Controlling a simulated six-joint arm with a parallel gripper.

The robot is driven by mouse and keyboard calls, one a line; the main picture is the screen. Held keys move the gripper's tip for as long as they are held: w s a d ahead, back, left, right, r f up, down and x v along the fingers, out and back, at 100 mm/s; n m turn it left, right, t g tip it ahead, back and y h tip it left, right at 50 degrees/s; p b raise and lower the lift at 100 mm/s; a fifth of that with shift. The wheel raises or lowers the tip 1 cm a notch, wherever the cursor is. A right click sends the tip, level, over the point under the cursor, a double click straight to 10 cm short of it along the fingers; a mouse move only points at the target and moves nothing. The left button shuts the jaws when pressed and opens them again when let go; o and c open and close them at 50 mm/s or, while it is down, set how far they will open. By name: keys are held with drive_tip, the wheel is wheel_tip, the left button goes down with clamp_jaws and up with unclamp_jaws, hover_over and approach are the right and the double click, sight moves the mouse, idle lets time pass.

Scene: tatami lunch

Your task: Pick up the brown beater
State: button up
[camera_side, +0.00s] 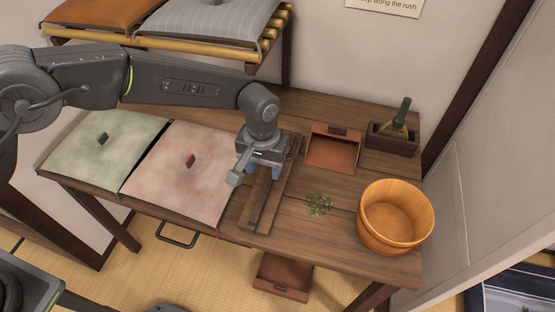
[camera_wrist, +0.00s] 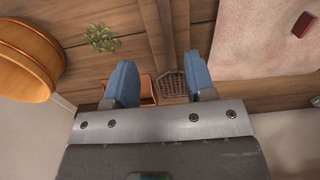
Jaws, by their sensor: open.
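The brown beater (camera_side: 257,204) lies on a long wooden board (camera_side: 283,190) on the table. Its dark handle points toward the table's front edge, and its woven head (camera_side: 294,144) shows just behind my gripper. My gripper (camera_side: 263,172) is over the beater and hides its middle part. In the wrist view my gripper (camera_wrist: 160,66) has its two blue fingers spread apart, with nothing held. The woven head of the beater (camera_wrist: 172,84) shows between the fingers, and the handle (camera_wrist: 167,30) runs up the picture. The height of the fingertips above the handle is hard to tell.
Left of the board lie a pink cushion (camera_side: 181,178) and a green cushion (camera_side: 102,150). To the right are a reddish dustpan (camera_side: 333,150), a green sprig (camera_side: 320,204), a wooden tub (camera_side: 397,216) and a box with a brush (camera_side: 392,140). A cushion rack (camera_side: 190,45) stands behind.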

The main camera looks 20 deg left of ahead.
hover_over(262, 197)
drive_tip(key=f, duration=0.6)
drive_tip(key=shift+d+f, duration=0.35)
drive_tip(key=shift+d, duration=0.05)
drive_tip(key=shift+a+f, duration=0.2)
drive_tip(key=shift+f, duration=1.2)
drive_tip(key=shift+a+f, duration=0.15)
drive_tip(key=shift+f, duration=1.2)
drive_tip(key=c, duration=0.9)
clamp_jaws()
drive_tip(key=shift+r, duration=0.1)
